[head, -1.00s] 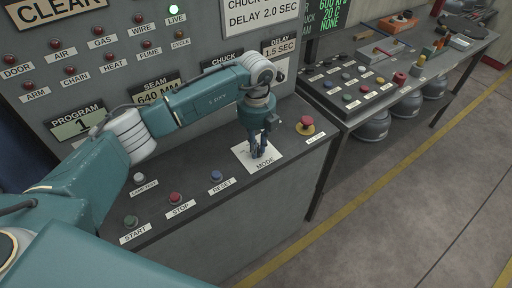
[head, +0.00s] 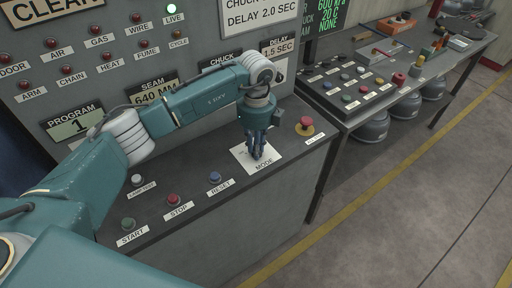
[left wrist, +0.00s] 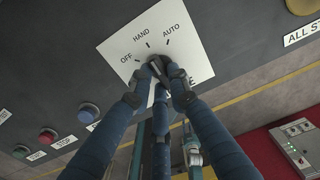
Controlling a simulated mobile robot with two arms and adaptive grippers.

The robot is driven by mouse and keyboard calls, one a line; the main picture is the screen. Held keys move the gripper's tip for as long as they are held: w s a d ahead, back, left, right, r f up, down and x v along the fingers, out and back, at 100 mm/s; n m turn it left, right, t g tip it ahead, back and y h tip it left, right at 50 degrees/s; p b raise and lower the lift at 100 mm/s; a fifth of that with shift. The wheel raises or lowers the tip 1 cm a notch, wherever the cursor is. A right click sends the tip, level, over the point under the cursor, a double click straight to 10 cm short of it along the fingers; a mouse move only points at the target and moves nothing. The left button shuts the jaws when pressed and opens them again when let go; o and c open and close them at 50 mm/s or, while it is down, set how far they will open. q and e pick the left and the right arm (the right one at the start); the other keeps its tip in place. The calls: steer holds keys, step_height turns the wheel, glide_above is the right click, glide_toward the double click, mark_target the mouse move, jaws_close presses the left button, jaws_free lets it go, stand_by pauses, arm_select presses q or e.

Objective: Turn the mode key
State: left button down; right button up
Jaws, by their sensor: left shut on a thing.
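The white MODE plate (head: 240,151) lies on the sloping desk of the control cabinet. In the left wrist view the plate (left wrist: 195,58) shows the marks OFF, HAND and AUTO in an arc above the dark mode key (left wrist: 157,65). My left gripper (head: 257,157) comes down on the plate from above. In the left wrist view my left gripper (left wrist: 160,72) is shut on the key, with blue fingers around it. The fingers hide most of the key, so I cannot tell which mark it points to. My right gripper is in no view.
A red mushroom button (head: 306,123) stands right of the plate. The blue RESET (head: 215,177), red STOP (head: 173,200) and green START (head: 129,223) buttons stand to its left. A green LIVE lamp (head: 171,9) is lit on the panel. A workbench (head: 440,66) stands at the right.

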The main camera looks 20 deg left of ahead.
arm_select(q)
steer(key=shift+r, duration=0.1)
steer(key=c, duration=1.6)
jaws_free()
steer(key=shift+c, duration=0.2)
step_height(320, 180, up, 12)
steer(key=shift+s, duration=0.1)
